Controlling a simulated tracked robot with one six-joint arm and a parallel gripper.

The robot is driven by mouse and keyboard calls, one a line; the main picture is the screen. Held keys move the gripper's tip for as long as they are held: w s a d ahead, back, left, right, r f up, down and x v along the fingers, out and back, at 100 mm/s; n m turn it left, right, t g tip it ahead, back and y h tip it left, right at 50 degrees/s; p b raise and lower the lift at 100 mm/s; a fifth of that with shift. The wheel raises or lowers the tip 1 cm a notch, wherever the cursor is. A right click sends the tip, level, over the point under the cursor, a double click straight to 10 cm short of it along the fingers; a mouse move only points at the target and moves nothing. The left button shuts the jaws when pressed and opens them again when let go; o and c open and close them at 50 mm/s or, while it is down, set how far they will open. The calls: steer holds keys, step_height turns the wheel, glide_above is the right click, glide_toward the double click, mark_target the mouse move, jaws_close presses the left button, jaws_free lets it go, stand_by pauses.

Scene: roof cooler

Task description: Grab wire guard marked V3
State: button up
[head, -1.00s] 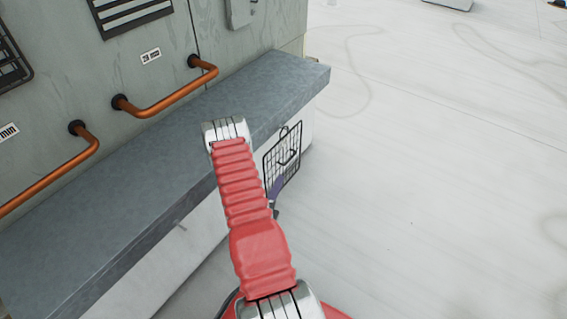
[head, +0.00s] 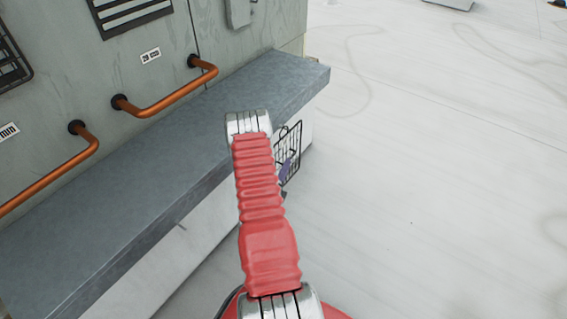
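A black wire guard (head: 294,137) with a grid of thin bars stands upright beside the white base under the grey ledge, near the ledge's far right end. I see no V3 mark on it. My red arm hides its left part. A small purple and dark part, seemingly of my gripper (head: 286,169), shows just right of the arm, overlapping the guard's lower part in the picture. The fingertips are mostly hidden, so I cannot tell whether they are open or touch the guard.
The grey ledge (head: 130,195) runs along the cooler wall. Orange pipes (head: 165,98) stick out above it. A dark grille (head: 12,62) is on the wall at far left, and a slatted vent (head: 130,12) is above. Pale roof floor (head: 430,180) is clear to the right.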

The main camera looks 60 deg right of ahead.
steer(key=shift+w+d+r, duration=0.1)
steer(key=shift+w+d, duration=0.1)
steer(key=shift+d, duration=1.1)
steer(key=shift+w+d+r, duration=0.1)
steer(key=shift+w+d, duration=0.05)
steer(key=shift+d, duration=1.1)
steer(key=shift+c, duration=0.4)
jaws_close()
